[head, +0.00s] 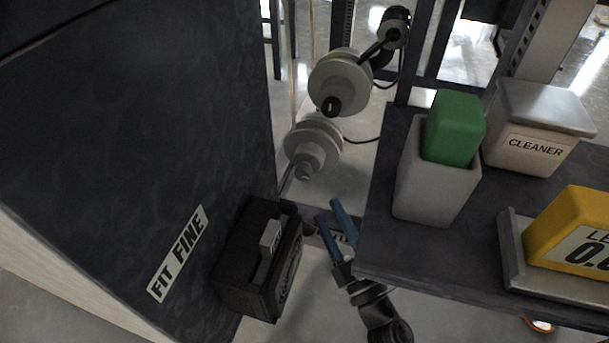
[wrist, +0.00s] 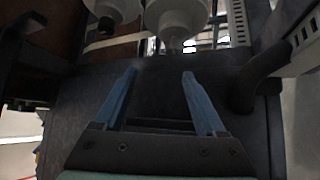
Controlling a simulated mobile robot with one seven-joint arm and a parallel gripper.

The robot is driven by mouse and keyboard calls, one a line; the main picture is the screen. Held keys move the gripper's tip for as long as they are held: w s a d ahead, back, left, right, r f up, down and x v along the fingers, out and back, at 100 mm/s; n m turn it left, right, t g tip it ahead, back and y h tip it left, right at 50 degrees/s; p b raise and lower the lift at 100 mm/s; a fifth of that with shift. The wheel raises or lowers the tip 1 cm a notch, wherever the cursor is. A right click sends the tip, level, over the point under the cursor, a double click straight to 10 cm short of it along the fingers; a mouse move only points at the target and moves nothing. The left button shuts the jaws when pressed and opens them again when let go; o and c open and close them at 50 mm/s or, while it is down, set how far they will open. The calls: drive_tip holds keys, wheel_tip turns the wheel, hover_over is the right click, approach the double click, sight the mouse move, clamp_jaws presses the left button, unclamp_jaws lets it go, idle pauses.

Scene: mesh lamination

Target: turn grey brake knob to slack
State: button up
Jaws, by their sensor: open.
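A grey bar-shaped knob (head: 270,238) stands on the face of a black box (head: 245,285) at the lower middle of the head view. It looks like the brake knob; its pointer setting is too small to read. My gripper (head: 328,210), with two blue fingers, is to the right of the box, apart from the knob. The fingers are spread and hold nothing. In the wrist view my gripper (wrist: 158,75) points toward a dark surface (wrist: 160,95), with empty space between the fingers. I cannot make out the knob in the wrist view.
A dark panel labelled FIT FINE (head: 180,252) fills the left. Two pale spools (head: 313,145) (head: 340,80) stand above the gripper. At right, a dark table (head: 385,245) carries a white holder (head: 425,190) with a green block (head: 453,128), a CLEANER box (head: 535,148) and a yellow block (head: 575,225).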

sight(305, 177)
drive_tip(key=w+a+b, duration=0.1)
drive_tip(key=w+b, duration=0.2)
drive_tip(key=w+a+b, duration=0.2)
drive_tip(key=w, duration=0.2)
drive_tip(key=w+a+b, duration=0.2)
drive_tip(key=w+b, duration=0.1)
drive_tip(key=shift+w+b, duration=0.2)
drive_tip(key=shift+b, duration=0.1)
drive_tip(key=shift+w+a+r, duration=0.1)
drive_tip(key=shift+w+r, duration=0.2)
drive_tip(key=shift+w, duration=0.15)
clamp_jaws()
